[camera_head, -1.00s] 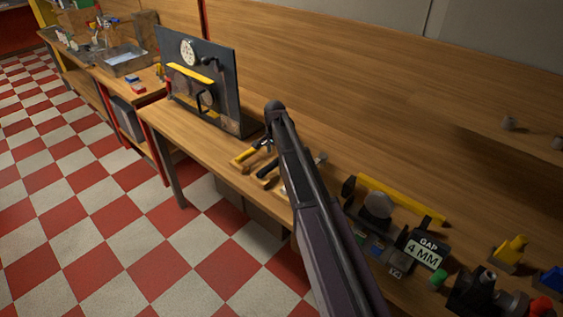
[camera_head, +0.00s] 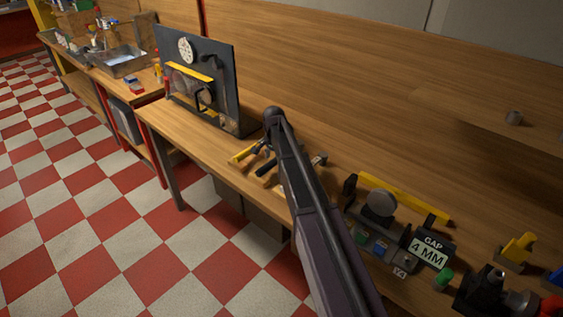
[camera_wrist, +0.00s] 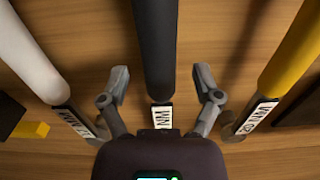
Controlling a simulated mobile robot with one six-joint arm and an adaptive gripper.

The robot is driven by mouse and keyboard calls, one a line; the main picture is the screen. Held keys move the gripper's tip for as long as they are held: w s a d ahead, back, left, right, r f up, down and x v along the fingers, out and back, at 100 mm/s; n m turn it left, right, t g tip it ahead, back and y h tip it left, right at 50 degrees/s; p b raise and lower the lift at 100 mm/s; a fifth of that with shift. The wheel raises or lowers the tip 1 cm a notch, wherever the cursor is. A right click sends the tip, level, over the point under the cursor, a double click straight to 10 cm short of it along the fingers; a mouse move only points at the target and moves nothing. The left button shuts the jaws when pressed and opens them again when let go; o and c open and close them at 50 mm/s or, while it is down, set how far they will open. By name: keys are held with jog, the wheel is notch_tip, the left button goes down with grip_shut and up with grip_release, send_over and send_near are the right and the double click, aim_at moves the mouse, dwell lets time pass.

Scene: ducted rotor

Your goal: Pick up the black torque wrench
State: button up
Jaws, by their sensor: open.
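The black torque wrench (camera_wrist: 155,45) lies on the wooden bench, its dark handle pointing toward my gripper in the wrist view, with a white label at its near end. It also shows in the head view (camera_head: 267,168), partly hidden by my arm. My gripper (camera_wrist: 161,78) is open, one finger on each side of the black handle, with gaps to both. The fingers do not appear to touch it. A white-handled wrench (camera_wrist: 30,55) lies to the left and a yellow-handled one (camera_wrist: 293,50) to the right.
A dark upright panel (camera_head: 205,80) stands on the bench beyond the wrenches. A gap gauge fixture with a yellow bar (camera_head: 405,199) and a "GAP 4 MM" sign (camera_head: 429,252) stands to the right. The wooden back wall (camera_head: 340,90) runs behind the bench.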

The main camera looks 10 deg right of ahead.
jog(key=shift+f+b, duration=0.5)
jog(key=shift+f, duration=0.35)
jog(key=shift+r, duration=0.1)
grip_shut()
